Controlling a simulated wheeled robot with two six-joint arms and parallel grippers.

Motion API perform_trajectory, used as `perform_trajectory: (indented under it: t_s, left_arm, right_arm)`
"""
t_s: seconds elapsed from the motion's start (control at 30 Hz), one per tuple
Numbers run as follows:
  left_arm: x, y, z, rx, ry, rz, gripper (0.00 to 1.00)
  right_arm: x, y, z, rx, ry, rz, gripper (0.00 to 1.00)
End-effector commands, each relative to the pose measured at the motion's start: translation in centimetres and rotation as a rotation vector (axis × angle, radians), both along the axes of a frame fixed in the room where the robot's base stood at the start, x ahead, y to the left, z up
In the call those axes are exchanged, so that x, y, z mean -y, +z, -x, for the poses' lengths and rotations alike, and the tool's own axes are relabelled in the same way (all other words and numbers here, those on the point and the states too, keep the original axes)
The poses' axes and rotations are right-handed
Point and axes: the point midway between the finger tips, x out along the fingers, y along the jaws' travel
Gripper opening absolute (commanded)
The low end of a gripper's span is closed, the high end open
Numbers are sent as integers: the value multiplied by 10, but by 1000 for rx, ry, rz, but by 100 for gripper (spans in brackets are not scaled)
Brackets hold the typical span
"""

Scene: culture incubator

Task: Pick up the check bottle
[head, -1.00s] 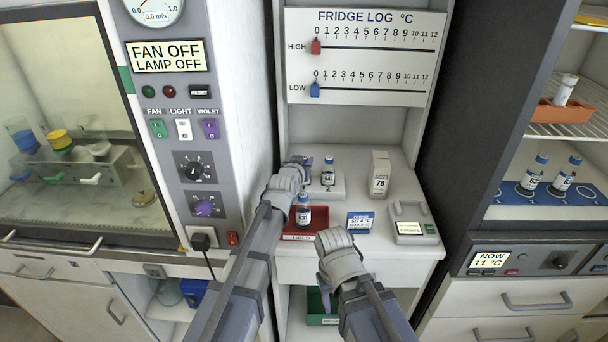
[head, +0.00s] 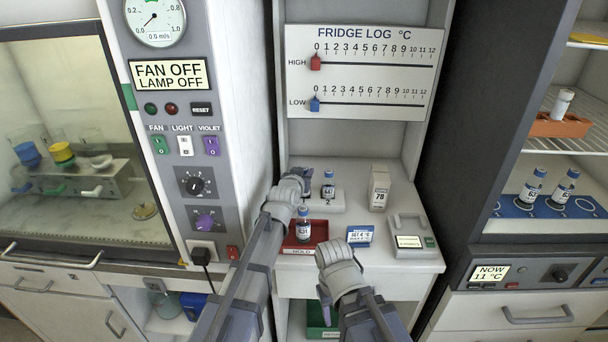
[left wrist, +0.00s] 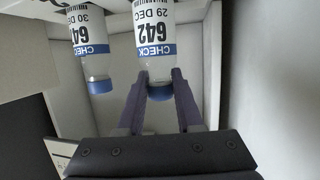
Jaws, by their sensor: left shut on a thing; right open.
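The check bottle (left wrist: 155,45), with a blue cap and a white label reading CHECK 642 29 DEC, appears upside down in the left wrist view. My left gripper (left wrist: 160,88) is shut on it near the cap, with one dark finger on each side. In the head view my left gripper (head: 300,178) is at the left of the white stand (head: 326,203), and its hand hides the held bottle. A second 642 bottle (head: 328,185), dated 30 DEC (left wrist: 90,45), stands beside it on the stand. My right gripper (head: 325,305) is open, low in front of the counter.
A red HOLD tray (head: 290,243) with a bottle marked 631 (head: 303,224) lies in front of the stand. A white box marked 78 (head: 379,187), a blue card (head: 360,236) and a grey device (head: 410,235) are to the right. The incubator's side wall is close on the left.

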Motion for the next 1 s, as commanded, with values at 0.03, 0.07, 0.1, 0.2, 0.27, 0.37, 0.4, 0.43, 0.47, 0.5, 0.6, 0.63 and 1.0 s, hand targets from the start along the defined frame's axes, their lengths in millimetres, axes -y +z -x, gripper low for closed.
perform_trajectory:
  t_s: [0.03,0.07,0.1,0.2,0.27,0.37,0.4,0.43,0.47,0.5,0.6,0.63,1.0]
  left_arm:
    - [0,10,0,1,0,0,0]
    - [0,13,0,1,0,0,0]
    - [0,19,0,1,0,0,0]
    - [0,33,0,1,0,0,0]
    - [0,43,0,1,0,0,0]
    - [0,59,0,1,0,0,0]
    - [0,66,0,1,0,0,0]
    - [0,70,0,1,0,0,0]
    - [0,75,0,1,0,0,0]
    - [0,80,0,1,0,0,0]
    - [0,89,0,1,0,0,0]
    - [0,90,0,1,0,0,0]
    - [0,91,0,1,0,0,0]
  right_arm:
    - [0,10,0,0,0,0,50]
    - [0,13,0,0,0,0,50]
    - [0,18,0,0,0,0,50]
    - [0,33,0,0,0,0,50]
    - [0,43,0,0,0,0,50]
    - [0,59,0,0,0,0,50]
    - [0,66,0,0,0,0,50]
    - [0,70,0,0,0,0,50]
    - [0,75,0,0,0,0,50]
    - [0,80,0,0,0,0,50]
    - [0,89,0,0,0,0,50]
    - [0,90,0,0,0,0,50]
    - [0,91,0,0,0,0,50]
